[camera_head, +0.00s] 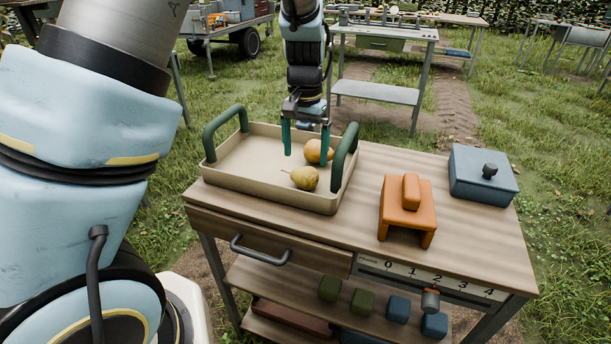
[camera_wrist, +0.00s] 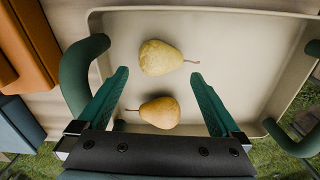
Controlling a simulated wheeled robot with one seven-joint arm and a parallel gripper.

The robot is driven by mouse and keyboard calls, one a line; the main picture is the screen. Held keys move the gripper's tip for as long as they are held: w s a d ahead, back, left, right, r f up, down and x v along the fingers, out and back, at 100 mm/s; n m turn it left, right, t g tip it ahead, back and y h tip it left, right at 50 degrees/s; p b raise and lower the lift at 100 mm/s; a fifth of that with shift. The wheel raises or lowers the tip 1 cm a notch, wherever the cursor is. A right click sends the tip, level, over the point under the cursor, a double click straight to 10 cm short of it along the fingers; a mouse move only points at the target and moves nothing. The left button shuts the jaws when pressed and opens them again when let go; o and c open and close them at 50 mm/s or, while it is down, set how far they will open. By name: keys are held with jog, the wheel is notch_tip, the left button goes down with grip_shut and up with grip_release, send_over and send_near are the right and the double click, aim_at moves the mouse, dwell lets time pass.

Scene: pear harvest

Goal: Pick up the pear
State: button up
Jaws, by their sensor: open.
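Two pears lie in a beige tray (camera_head: 235,184) with green handles. The yellow-green pear (camera_head: 304,178) is nearer the front in the head view; it is the upper one in the wrist view (camera_wrist: 160,58). The orange-brown pear (camera_head: 316,151) is farther back; it shows lower in the wrist view (camera_wrist: 160,112). My gripper (camera_head: 306,160) points down over the tray, open and empty. In the wrist view its teal fingers (camera_wrist: 160,75) stand wide apart, with the orange-brown pear between them and the yellow-green pear just beyond the tips.
The tray's green handle (camera_head: 344,157) stands close to the right of my gripper. An orange block-shaped object (camera_head: 406,208) and a blue lidded box (camera_head: 482,174) stand on the wooden table (camera_head: 455,241) to the right. Small blocks lie on the shelf below.

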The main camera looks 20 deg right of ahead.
aim_at(305, 168)
jog(key=shift+w+f+p, duration=0.1)
jog(key=shift+f+p, duration=0.85)
jog(key=shift+f, duration=1.75)
jog(key=c, duration=1.2)
